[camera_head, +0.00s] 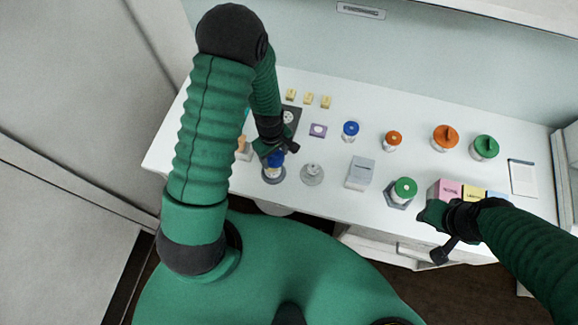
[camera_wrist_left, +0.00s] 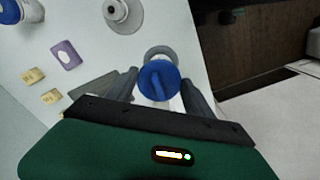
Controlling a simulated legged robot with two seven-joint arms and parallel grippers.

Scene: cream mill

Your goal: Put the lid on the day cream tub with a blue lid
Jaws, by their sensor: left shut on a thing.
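My left gripper (camera_head: 276,150) is shut on a blue lid (camera_head: 275,158), which also shows between the fingers in the left wrist view (camera_wrist_left: 158,80). The lid is right over a pale tub (camera_head: 273,172) on a round grey stand (camera_head: 274,181). I cannot tell whether the lid is seated on the tub or just above it. Another tub with a blue lid (camera_head: 350,130) stands farther back, to the right. My right gripper (camera_head: 437,232) is at the table's front edge, near the coloured boxes; its jaws are unclear.
A grey round piece with a knob (camera_head: 312,173) and a grey box (camera_head: 361,172) stand to the right. Tubs with orange (camera_head: 445,135) and green lids (camera_head: 486,145) stand farther right.

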